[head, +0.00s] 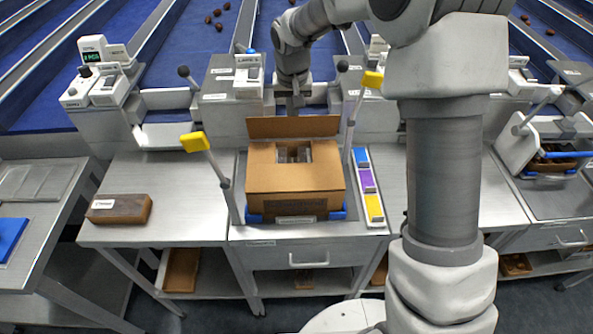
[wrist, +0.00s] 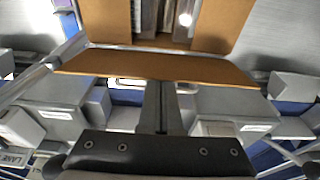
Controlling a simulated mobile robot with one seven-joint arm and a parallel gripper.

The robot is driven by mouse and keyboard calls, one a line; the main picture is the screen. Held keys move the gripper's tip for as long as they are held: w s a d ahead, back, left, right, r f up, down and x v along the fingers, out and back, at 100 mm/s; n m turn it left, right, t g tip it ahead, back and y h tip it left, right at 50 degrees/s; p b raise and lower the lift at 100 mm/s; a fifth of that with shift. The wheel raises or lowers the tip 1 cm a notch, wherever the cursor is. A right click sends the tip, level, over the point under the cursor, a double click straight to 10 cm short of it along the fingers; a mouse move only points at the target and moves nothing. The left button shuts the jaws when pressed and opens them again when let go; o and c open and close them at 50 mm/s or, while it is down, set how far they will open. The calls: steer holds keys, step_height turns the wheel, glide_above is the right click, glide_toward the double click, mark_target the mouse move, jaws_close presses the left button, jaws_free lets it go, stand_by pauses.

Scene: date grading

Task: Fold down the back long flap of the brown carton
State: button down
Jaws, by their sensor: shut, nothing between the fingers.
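The brown carton (head: 295,205) sits on the bench in the middle of the head view. Its back long flap (head: 293,126) stands up at the rear edge; in the wrist view it is a brown strip (wrist: 165,67) across the picture. The front flap (head: 293,178) and the two side flaps lie folded in, leaving a gap at the back of the top where grey, shiny contents (head: 293,153) show. My gripper (head: 294,101) is shut and empty, behind the back flap. In the wrist view its fingers (wrist: 160,88) reach the flap's edge; I cannot tell whether they touch.
Posts with yellow tops (head: 194,142) stand left and right of the carton, the right one close by. Blue, purple and yellow blocks (head: 368,182) lie to the right. A brown box (head: 119,209) lies on the left bench. Weighing units (head: 235,80) stand behind.

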steer(key=shift+s+r+b, duration=0.1)
steer(key=shift+s+b, duration=0.2)
steer(key=shift+s, duration=0.95)
steer(key=s+b, duration=0.1)
steer(key=s, duration=0.1)
steer(key=shift+s, duration=0.3)
steer(key=shift+f+b, duration=1.75)
steer(key=shift+f, duration=0.55)
steer(key=shift+r, duration=0.15)
step_height(320, 180, up, 11)
steer(key=p, duration=0.7)
steer(key=shift+p, duration=0.4)
